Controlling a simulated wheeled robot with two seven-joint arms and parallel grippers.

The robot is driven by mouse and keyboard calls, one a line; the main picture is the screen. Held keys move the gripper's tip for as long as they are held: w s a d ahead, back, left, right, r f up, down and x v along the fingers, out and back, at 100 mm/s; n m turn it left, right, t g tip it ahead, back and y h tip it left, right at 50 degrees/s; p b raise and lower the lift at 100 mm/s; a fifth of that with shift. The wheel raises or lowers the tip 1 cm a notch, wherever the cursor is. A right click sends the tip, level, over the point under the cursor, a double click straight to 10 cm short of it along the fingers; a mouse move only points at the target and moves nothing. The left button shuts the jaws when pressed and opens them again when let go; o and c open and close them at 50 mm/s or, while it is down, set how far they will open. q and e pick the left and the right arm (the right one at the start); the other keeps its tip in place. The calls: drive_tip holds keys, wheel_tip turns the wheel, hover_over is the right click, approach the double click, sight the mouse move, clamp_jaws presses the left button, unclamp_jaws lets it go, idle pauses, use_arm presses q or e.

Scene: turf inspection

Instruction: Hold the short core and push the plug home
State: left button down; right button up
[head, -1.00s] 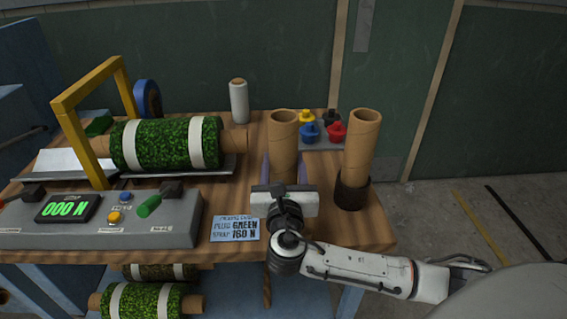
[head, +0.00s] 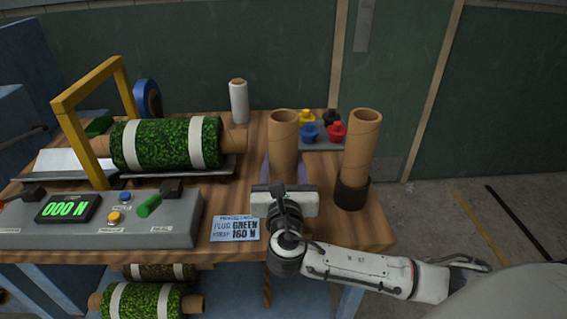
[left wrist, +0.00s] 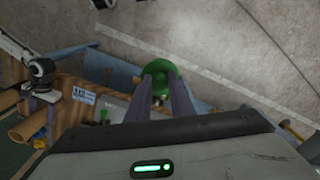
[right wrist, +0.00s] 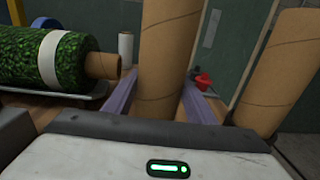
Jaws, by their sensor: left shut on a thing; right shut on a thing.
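The short core (head: 284,135), a brown cardboard tube, stands upright on the wooden bench with its open end up. My right gripper (head: 286,170) is shut around it low down. The right wrist view shows the core (right wrist: 165,50) between its two purple fingers. My left gripper (left wrist: 164,92) is out of the head view. In the left wrist view it is shut on a green plug (left wrist: 163,70), held apart from the cores, with pale floor behind it. The fingers hide part of the plug.
A taller core (head: 361,145) stands in a dark holder (head: 351,190) to the right. Behind are plugs in yellow, blue, red and black (head: 336,131). A turf roll (head: 165,143), control box (head: 175,232) reading 000 N and blue card (head: 235,229) naming a green plug are at left.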

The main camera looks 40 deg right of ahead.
use_arm(q)
drive_tip(key=shift+f, duration=3.9)
idle(0.5)
idle(0.9)
use_arm(e)
drive_tip(key=o, duration=1.3)
